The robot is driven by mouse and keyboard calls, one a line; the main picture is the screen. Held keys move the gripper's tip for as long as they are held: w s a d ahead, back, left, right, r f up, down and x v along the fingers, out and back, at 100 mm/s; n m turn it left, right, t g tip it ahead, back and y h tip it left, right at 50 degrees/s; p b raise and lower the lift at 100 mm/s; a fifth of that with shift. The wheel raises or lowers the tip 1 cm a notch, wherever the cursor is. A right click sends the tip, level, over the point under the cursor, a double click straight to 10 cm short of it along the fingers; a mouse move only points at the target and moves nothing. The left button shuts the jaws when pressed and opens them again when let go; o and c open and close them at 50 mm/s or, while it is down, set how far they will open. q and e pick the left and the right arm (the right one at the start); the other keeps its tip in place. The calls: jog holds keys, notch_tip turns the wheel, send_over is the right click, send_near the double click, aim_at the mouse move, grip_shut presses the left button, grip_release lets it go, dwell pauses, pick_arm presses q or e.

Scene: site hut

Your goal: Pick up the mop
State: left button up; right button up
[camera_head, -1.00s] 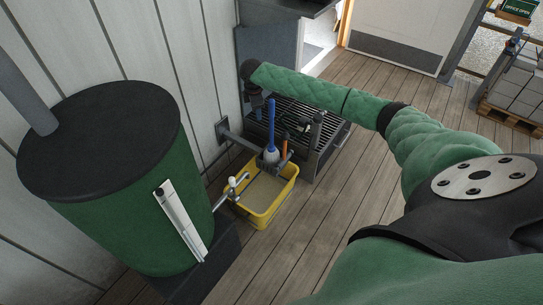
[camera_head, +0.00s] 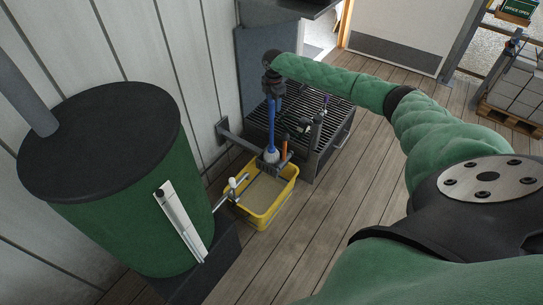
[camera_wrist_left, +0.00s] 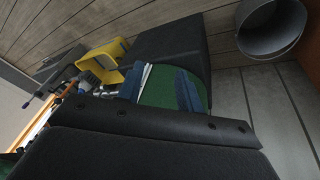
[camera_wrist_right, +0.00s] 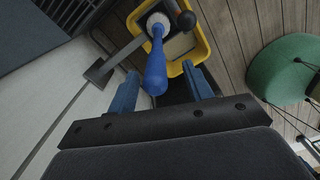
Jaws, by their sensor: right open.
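The mop (camera_head: 271,135) has a blue handle and a pale head. It stands upright in a dark holder over the rim of a yellow bucket (camera_head: 265,218). In the right wrist view the blue handle (camera_wrist_right: 155,72) points up toward the camera. My right gripper (camera_head: 272,88) is open, pointing down at the handle's top. In its wrist view the two blue fingers (camera_wrist_right: 161,72) appear on either side of the handle end; I cannot tell whether they touch it. My left gripper (camera_wrist_left: 158,88) is open and empty, seen only in its own wrist view.
An orange-handled tool (camera_head: 284,149) stands close beside the mop. A wall bracket (camera_head: 232,138) and a tap (camera_head: 236,184) are near the bucket. A green barrel (camera_head: 120,225) stands at left, a slatted grey stand (camera_head: 325,148) behind.

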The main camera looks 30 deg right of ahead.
aim_at(271, 110)
jog(key=f, duration=0.2)
jog(key=f+p, duration=0.1)
jog(key=f, duration=0.1)
jog(key=shift+w+a, duration=0.3)
jog(key=shift+w, duration=0.05)
jog(key=shift+f, duration=0.6)
pick_arm(q)
jog(key=shift+s+a+r, duration=0.2)
jog(key=shift+a+r, duration=0.2)
jog(key=shift+r, duration=0.2)
jog(key=shift+s+a+r, duration=0.15)
jog(key=shift+a+r, duration=0.25)
jog(key=shift+r, duration=0.2)
jog(key=shift+f, duration=0.1)
pick_arm(e)
jog(key=shift+c, duration=0.4)
pick_arm(q)
jog(key=shift+a, duration=0.15)
pick_arm(e)
jog(key=c, duration=1)
